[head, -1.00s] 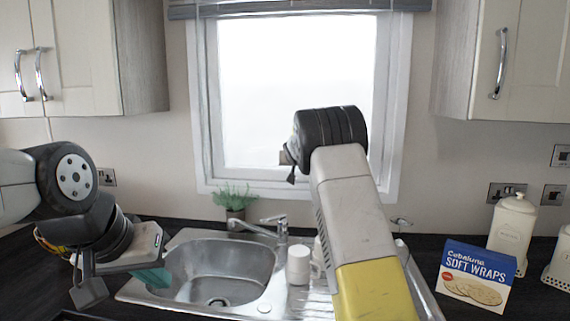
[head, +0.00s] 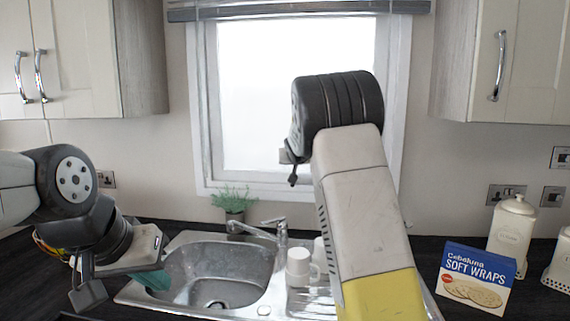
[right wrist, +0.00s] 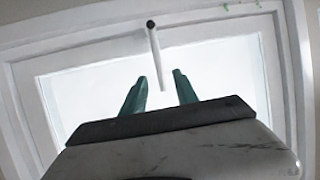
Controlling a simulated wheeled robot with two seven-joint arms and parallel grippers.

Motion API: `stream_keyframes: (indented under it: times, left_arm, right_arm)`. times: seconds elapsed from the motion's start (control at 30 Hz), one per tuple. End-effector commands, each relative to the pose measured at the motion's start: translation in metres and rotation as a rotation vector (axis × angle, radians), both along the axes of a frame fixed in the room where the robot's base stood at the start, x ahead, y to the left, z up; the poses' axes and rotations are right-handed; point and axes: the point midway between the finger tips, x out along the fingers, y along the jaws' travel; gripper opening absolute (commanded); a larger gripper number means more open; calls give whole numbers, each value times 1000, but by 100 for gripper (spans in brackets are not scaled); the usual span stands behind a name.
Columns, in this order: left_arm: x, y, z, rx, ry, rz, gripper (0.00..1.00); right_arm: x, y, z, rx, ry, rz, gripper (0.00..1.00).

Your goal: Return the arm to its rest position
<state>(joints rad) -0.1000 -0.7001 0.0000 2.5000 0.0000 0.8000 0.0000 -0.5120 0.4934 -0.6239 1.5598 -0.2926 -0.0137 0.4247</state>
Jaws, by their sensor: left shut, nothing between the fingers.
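My right arm (head: 362,205) rises in front of the window in the head view, with its black joint (head: 338,108) at the top. Its gripper does not show there. In the right wrist view the right gripper (right wrist: 160,76) has its two teal fingers apart, with the bright window behind and no held object visible. My left gripper (head: 152,279) hangs at the left edge of the sink in the head view, its teal fingers shut and empty.
The sink (head: 225,275) lies below the window (head: 262,110). White mugs (head: 299,267) stand on its drainer beside my right arm. A soft wraps box (head: 475,278) and a white canister (head: 511,235) stand at the right. Wall cupboards (head: 80,55) hang on both sides.

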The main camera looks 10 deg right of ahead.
Motion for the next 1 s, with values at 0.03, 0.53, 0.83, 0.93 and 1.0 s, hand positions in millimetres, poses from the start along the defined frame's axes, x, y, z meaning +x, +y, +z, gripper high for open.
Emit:
stream_keyframes:
  times: [0.03, 0.53, 0.83, 0.93, 1.0]
  left_arm:
    - [0, 0, 0, 0, 0, 0, 0]
    - [0, 0, 0, 0, 0, 0, 0]
    - [0, 0, 0, 0, 0, 0, 0]
    - [0, 0, 0, 0, 0, 0, 0]
    - [0, 0, 0, 0, 0, 0, 0]
  right_arm:
    - [-1, 0, 0, 0, 0, 0, 36]
    - [-77, -32, 1, 120, 125, -38, 36]
    - [-256, -21, -6, 249, 360, 47, 36]
    - [-320, -8, -12, 252, 426, 100, 36]
    - [-364, 2, -20, 241, 470, 137, 36]
